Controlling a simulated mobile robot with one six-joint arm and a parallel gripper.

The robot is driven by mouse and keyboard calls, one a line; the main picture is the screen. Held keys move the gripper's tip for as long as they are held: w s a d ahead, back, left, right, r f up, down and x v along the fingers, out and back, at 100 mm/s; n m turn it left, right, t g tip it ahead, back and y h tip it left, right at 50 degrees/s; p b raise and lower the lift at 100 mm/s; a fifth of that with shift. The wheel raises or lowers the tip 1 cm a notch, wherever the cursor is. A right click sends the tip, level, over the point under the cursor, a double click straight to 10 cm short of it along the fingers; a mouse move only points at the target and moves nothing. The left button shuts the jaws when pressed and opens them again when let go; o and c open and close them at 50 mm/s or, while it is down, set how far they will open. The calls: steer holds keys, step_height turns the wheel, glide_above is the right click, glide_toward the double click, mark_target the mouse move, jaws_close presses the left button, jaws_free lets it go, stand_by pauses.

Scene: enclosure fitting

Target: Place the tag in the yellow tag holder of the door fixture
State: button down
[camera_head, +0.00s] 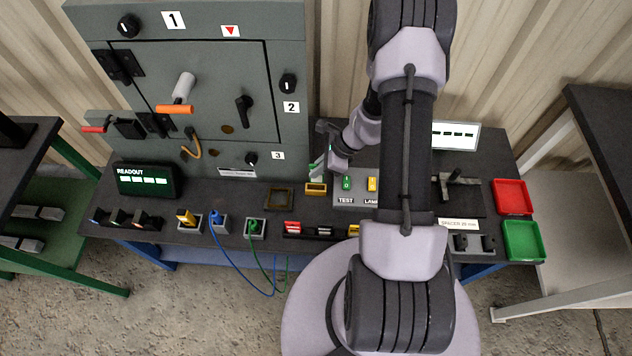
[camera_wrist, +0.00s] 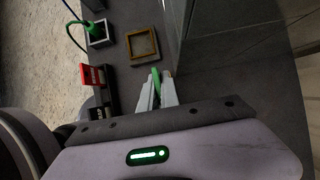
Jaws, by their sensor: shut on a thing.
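My gripper (camera_wrist: 156,88) is low over the bench at the foot of the grey cabinet, shut on a small green tag (camera_wrist: 156,77). In the head view the gripper (camera_head: 319,170) is partly hidden by my own arm, and only a sliver of green shows at its tips. A small yellow holder (camera_head: 315,189) stands on the bench just in front of the gripper, beside the switch panel. It does not show in the wrist view. Whether the tag touches it I cannot tell. The grey cabinet (camera_head: 200,60) has a closed door with handles.
An ochre square frame (camera_head: 279,198), also in the wrist view (camera_wrist: 142,43), lies left of the gripper. A green plug (camera_head: 255,227) and a black rack with a red piece (camera_head: 292,227) stand near the front edge. The switch panel (camera_head: 345,195) is to the right.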

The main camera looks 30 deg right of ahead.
mark_target(315, 181)
step_height(315, 181, down, 6)
steer(key=shift+f+b, duration=0.15)
steer(key=shift+b, duration=1)
steer(key=shift+w+f, duration=0.2)
steer(key=shift+f, duration=0.1)
steer(key=shift+r, duration=0.15)
steer(key=c, duration=2)
jaws_free()
steer(key=shift+b, duration=0.3)
steer(key=shift+o, duration=0.6)
